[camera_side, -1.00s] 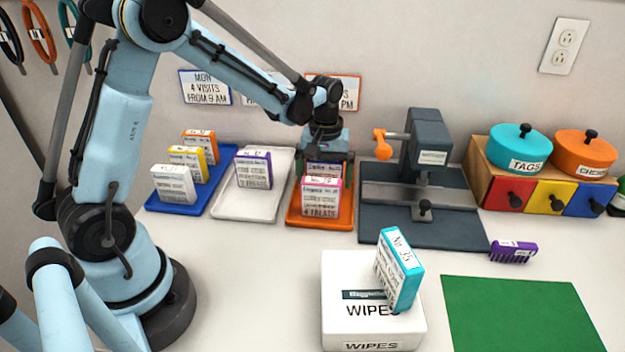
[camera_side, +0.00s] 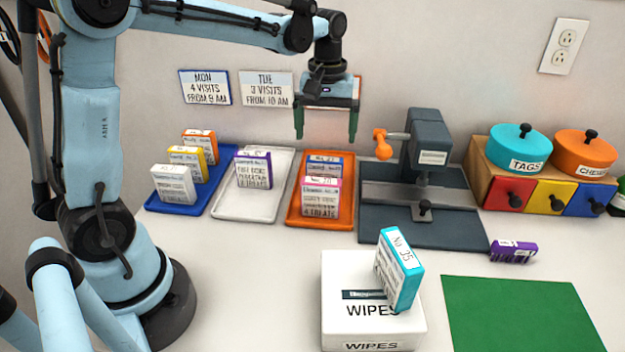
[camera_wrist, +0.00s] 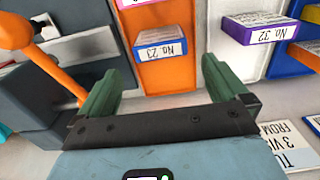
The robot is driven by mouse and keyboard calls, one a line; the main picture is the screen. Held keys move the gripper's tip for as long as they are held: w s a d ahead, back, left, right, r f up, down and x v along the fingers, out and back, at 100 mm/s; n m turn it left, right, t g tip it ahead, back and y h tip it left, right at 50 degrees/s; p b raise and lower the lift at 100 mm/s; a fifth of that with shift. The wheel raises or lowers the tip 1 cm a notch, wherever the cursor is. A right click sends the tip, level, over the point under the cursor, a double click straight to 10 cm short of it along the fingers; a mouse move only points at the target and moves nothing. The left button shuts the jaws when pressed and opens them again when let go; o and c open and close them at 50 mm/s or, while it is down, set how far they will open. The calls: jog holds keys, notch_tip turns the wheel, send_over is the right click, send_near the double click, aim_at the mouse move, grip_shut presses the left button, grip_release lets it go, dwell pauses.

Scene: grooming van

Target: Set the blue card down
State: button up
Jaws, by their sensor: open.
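The blue card (camera_side: 325,164) stands upright in the orange tray (camera_side: 292,214), behind the pink card (camera_side: 321,198), which hides most of it. In the wrist view the blue card (camera_wrist: 160,49) shows its top edge, marked No. 23, with orange tray around it. My gripper (camera_side: 326,132) is open and empty, above the orange tray and clear of both cards. Its green fingers also show in the wrist view (camera_wrist: 168,75), spread apart with nothing between them.
A white tray (camera_side: 225,213) holds a purple card; a blue tray (camera_side: 207,195) holds 3 cards. A dark press (camera_side: 425,230) stands right of the orange tray. A green mat (camera_side: 520,315) is bare.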

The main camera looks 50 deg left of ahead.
jog(key=shift+s+d+r, duration=0.1)
jog(key=shift+s+r, duration=0.05)
jog(key=shift+r, duration=0.3)
jog(key=s+d+m+t, duration=0.2)
jog(key=s+m+t, duration=0.1)
jog(key=s, duration=0.3)
jog(key=s+d+m+t, duration=0.3)
jog(key=s+m+t, duration=0.1)
jog(key=s+m, duration=0.2)
jog(key=shift+s+d+f, duration=0.25)
jog(key=shift+f, duration=0.15)
